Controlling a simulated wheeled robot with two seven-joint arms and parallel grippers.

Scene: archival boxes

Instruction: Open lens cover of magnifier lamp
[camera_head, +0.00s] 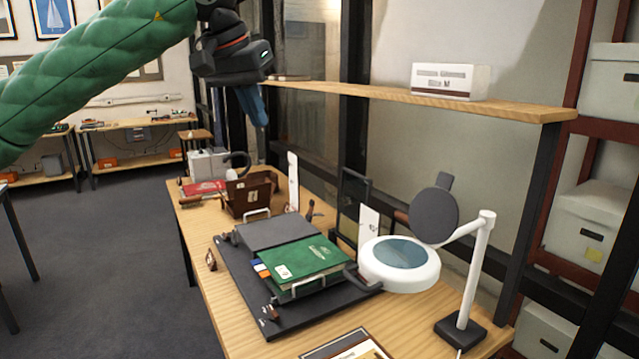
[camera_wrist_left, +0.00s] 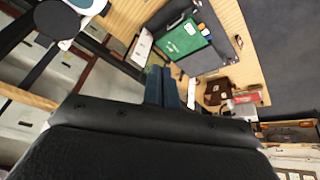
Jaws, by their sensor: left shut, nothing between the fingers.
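The magnifier lamp (camera_head: 400,283) has a white ring head on a white arm, standing at the right of the wooden desk. Its dark grey round lens cover (camera_head: 433,216) stands tilted up at the back of the ring, and the bluish lens (camera_head: 402,252) is exposed. In the left wrist view the cover (camera_wrist_left: 57,19) and part of the white ring (camera_wrist_left: 88,5) show at the top left. My left gripper (camera_head: 262,122) has its blue fingers shut and empty, high above the back of the desk, apart from the lamp. The fingers also show in the left wrist view (camera_wrist_left: 162,88). My right gripper is not in view.
A green book (camera_head: 305,262) lies on a black tray-like board (camera_head: 262,318) left of the lamp. A brown box (camera_head: 248,195) stands farther back. A wooden shelf (camera_head: 400,95) with a white box (camera_head: 450,80) runs above the desk. Free floor lies at the left.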

